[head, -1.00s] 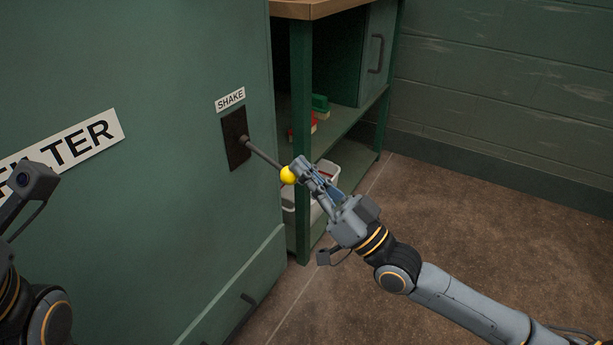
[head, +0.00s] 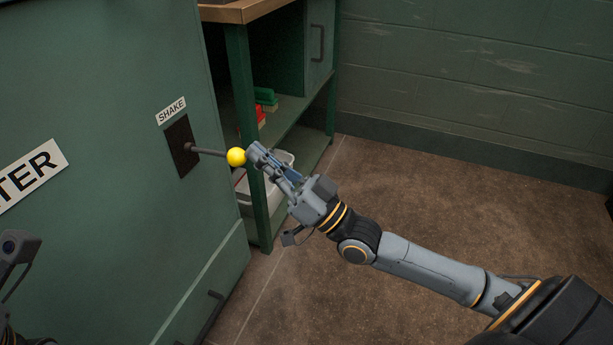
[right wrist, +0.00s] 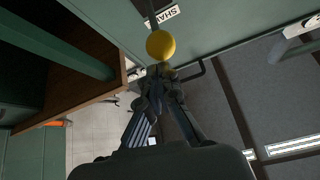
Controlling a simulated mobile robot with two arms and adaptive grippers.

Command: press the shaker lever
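The shaker lever (head: 207,151) is a dark rod with a yellow ball knob (head: 236,157). It sticks out of a dark plate (head: 182,146) under the SHAKE label (head: 171,110), sloping slightly down to the right. My right gripper (head: 256,154) is at the knob's right side in the head view, its fingers drawn together. In the right wrist view, the yellow knob (right wrist: 160,44) sits just beyond the converged fingertips (right wrist: 160,74); I cannot tell whether they touch. Only a wrist part of my left arm shows at the left edge; its fingers are out of frame.
The green cabinet face (head: 95,200) carries the lever. A green shelf bench (head: 300,140) with a green brush (head: 266,97) and a pale bin (head: 245,193) stands just behind the right gripper. The brown floor (head: 420,200) at right is open.

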